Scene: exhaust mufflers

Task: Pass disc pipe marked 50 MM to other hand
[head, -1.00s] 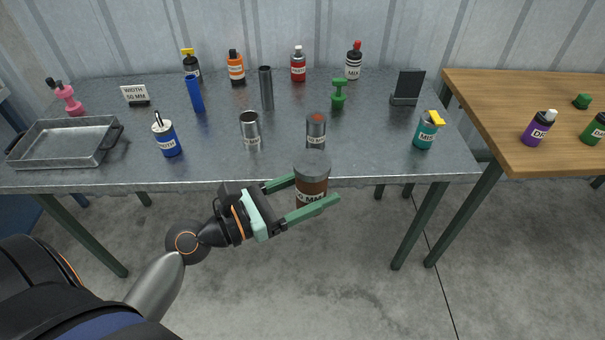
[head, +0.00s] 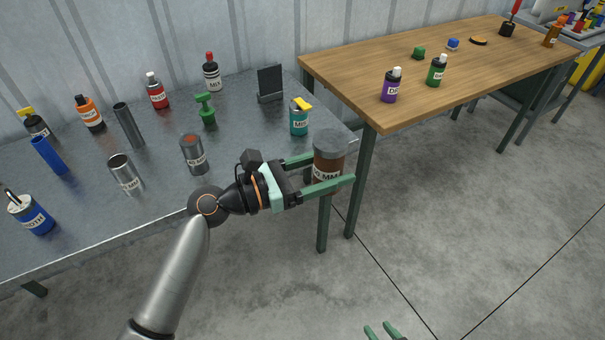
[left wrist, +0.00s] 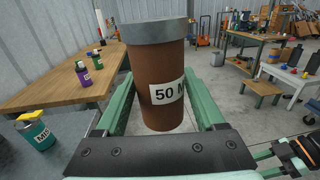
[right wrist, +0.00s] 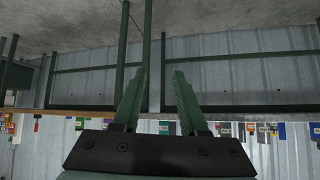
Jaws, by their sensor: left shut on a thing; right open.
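The disc pipe marked 50 MM (head: 328,160) is a brown cylinder with a grey disc top and a white label. My left gripper (head: 322,172) is shut on it and holds it upright beside the right end of the metal table. In the left wrist view the pipe (left wrist: 158,80) stands between the green fingers, with "50 M" readable. My right gripper (head: 384,332) shows only its green fingertips at the bottom edge of the head view, well below and apart from the pipe. In the right wrist view its fingers (right wrist: 158,95) are open with nothing between them.
The metal table (head: 95,210) carries several pipes and bottles, with a teal bottle (head: 299,118) near its right end. A wooden table (head: 400,65) holds a purple bottle (head: 390,86) and a green bottle (head: 436,71). The floor (head: 470,200) right of the pipe is clear.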

